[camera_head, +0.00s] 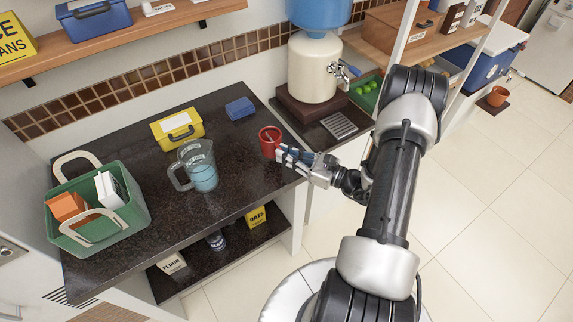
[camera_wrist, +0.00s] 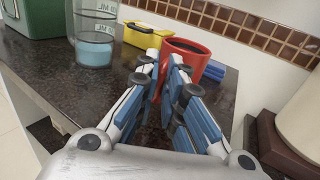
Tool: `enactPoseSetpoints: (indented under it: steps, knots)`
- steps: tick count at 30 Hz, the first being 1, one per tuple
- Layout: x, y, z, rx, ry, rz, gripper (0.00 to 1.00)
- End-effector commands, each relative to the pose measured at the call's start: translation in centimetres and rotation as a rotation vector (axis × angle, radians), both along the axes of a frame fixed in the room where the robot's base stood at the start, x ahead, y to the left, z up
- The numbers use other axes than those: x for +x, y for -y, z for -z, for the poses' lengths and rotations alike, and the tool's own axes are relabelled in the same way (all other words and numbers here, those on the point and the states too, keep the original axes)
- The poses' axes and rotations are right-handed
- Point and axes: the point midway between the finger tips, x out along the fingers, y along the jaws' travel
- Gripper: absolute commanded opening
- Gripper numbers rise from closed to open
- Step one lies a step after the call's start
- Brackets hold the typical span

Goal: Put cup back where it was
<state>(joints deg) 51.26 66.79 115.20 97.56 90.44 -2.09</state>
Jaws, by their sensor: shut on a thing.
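A red cup (camera_head: 269,141) with dark contents is at the right part of the dark countertop (camera_head: 200,228). My gripper (camera_head: 281,152) reaches it from the right and is shut on it. In the wrist view, the cup (camera_wrist: 187,57) is upright beyond the fingers (camera_wrist: 166,62), with its near side between the fingertips. The fingers partly hide its lower part, and I cannot tell whether its base touches the counter.
A measuring jug (camera_head: 204,176) with blue liquid, a yellow box (camera_head: 177,128) and a blue stack (camera_head: 240,108) are near the cup. A green basket (camera_head: 134,212) stands at left. A water dispenser (camera_head: 312,70) and metal drip grate (camera_head: 339,124) are at right.

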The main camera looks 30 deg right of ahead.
Motion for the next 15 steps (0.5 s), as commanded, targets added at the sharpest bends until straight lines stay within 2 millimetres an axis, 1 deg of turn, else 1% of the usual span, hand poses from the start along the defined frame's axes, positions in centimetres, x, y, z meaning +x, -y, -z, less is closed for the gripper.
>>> enactPoseSetpoints:
  steps: [6, 7, 9, 15]
  knots:
    - [0.0, 0.0, 3.4, 0.003, -0.002, 0.0, 0.0]
    - [0.0, 0.0, 3.7, 0.003, -0.002, 0.0, 0.0]
    - [0.0, 0.0, 4.0, 0.001, 0.0, 0.0, 0.0]
    - [0.0, 0.0, 3.9, 0.0, 0.0, 0.0, 0.0]
